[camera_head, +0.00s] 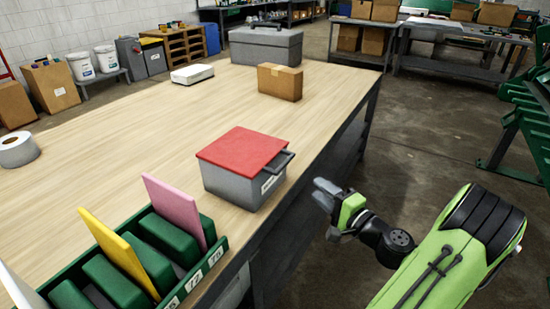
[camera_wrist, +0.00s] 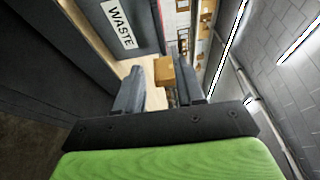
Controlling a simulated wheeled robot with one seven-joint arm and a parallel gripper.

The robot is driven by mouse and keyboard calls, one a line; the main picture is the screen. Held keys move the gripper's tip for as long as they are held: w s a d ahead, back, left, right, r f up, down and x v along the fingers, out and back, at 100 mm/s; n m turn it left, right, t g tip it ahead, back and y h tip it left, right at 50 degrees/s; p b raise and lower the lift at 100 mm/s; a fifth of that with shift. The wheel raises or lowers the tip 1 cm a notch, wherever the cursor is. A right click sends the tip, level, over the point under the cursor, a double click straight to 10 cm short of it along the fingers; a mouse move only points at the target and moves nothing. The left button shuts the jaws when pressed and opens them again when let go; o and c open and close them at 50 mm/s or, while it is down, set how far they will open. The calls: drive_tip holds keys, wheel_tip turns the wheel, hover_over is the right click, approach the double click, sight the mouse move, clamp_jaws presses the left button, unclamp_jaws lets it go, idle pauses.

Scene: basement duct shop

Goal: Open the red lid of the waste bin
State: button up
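The waste bin (camera_head: 240,184) is a grey box on the wooden workbench, near its right edge. Its red lid (camera_head: 243,147) lies flat and shut on top. A dark handle (camera_head: 280,161) sticks out at the lid's right side. In the wrist view the bin's dark side with a white "WASTE" label (camera_wrist: 119,24) shows at upper left; the red lid cannot be made out there. My gripper (camera_head: 325,194) is off the bench edge, to the right of the bin and a little lower than the handle, touching nothing. Its two fingers (camera_wrist: 160,72) stand apart with nothing between them.
A green rack (camera_head: 150,256) with coloured panels stands in front of the bin. A cardboard box (camera_head: 280,82), a grey case (camera_head: 265,46) and a white box (camera_head: 192,74) stand farther back on the workbench (camera_head: 120,130). The floor right of the bench is open.

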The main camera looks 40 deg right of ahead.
sight(286, 165)
drive_tip(key=w, duration=1.4)
drive_tip(key=shift+w+d, duration=0.2)
drive_tip(key=shift+w, duration=0.2)
drive_tip(key=shift+c, duration=0.3)
clamp_jaws()
